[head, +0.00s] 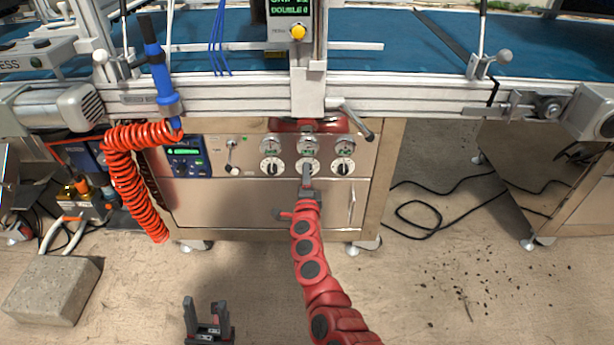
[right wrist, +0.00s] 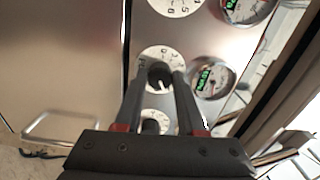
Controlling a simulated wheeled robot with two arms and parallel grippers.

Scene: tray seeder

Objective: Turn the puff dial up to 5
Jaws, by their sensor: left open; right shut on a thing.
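Three white dials with dark knobs sit in a row on the steel cabinet's front panel, each below a round gauge. My right gripper (head: 306,175) is at the middle dial (head: 309,162), its fingers shut on the knob. In the right wrist view the two fingers (right wrist: 160,80) close around the black knob (right wrist: 158,70) of this dial, whose printed numbers show partly around it. The knob's exact setting and the dial's name cannot be read surely. My left gripper (head: 208,325) is open and empty, low over the floor, well away from the panel.
The left dial (head: 272,167) and right dial (head: 343,167) sit close beside the gripped one. A lever handle (head: 357,122) juts out above right. A coiled red hose (head: 130,185) hangs at left. A concrete block (head: 50,290) lies on the floor.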

